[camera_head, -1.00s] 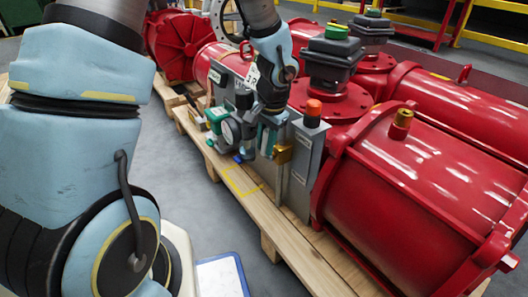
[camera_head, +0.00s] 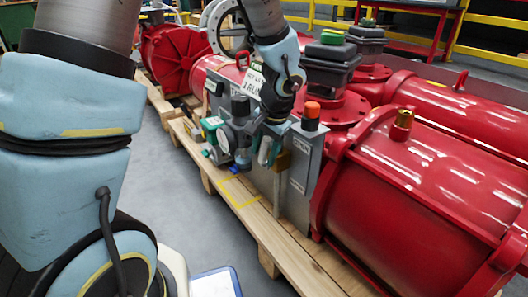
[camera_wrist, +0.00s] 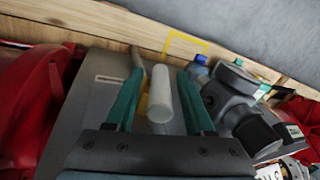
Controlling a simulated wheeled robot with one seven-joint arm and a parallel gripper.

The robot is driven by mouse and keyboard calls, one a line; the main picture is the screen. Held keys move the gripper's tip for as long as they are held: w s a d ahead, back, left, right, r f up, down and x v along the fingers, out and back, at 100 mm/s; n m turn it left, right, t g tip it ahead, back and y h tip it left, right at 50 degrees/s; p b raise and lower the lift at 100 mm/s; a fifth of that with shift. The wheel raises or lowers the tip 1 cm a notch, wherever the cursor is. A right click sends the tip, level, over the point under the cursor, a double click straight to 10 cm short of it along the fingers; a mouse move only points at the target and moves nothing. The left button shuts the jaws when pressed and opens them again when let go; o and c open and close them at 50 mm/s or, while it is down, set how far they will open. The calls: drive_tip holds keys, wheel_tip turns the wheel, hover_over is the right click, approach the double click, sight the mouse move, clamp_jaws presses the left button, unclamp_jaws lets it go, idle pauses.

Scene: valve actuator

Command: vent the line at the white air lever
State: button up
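The white air lever (camera_wrist: 160,92) shows as a pale, rounded bar in the middle of the wrist view, in front of a grey panel (camera_wrist: 98,92). My gripper (camera_wrist: 160,80) is open, with one teal finger on each side of the lever. A gap shows between the lever and each finger, so I see no grip on it. In the head view, my gripper (camera_head: 269,150) is at the front of the grey panel, beside the regulator. The lever (camera_head: 264,149) is small there and partly hidden by the fingers.
A dark regulator with a round gauge (camera_head: 227,138) and a blue fitting (camera_wrist: 199,68) sit close beside my fingers. A brass-coloured part (camera_head: 282,161) and an orange-topped post (camera_head: 311,116) stand on the other side. Red cylinders (camera_head: 420,190) fill the right. The wooden pallet's edge (camera_head: 262,225) is clear.

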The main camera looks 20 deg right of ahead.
drive_tip(key=a+p+v, duration=0.1)
drive_tip(key=p+v, duration=0.3)
drive_tip(key=v, duration=0.6)
drive_tip(key=shift+s+d+r+p, duration=0.15)
drive_tip(key=shift+d+r+p, duration=0.15)
drive_tip(key=shift+d+r, duration=0.15)
drive_tip(key=shift+c, duration=0.3)
